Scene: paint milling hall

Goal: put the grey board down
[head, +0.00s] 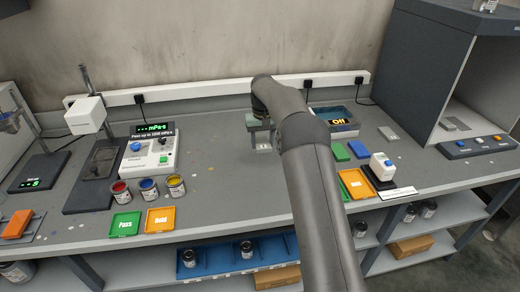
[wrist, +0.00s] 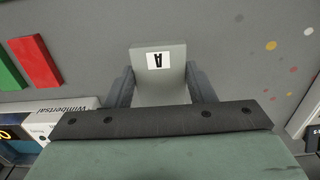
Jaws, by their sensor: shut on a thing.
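The grey board (wrist: 158,92) carries a white label with a letter A. It sits between the two fingers of my gripper (wrist: 161,80) in the wrist view, and the fingers are shut on it. In the head view my gripper (head: 259,133) is over the middle back of the bench (head: 225,178), with the grey board (head: 263,145) small below it. I cannot tell whether the board touches the bench top. My arm hides part of the bench to the right of it.
A meter (head: 150,154) and paint tins (head: 148,188) stand left, behind the Pass tray (head: 125,223) and Hold tray (head: 161,220). Right are a bath marked Off (head: 338,124), coloured boards (head: 359,149) and a booth (head: 425,65). The bench left of my gripper is clear.

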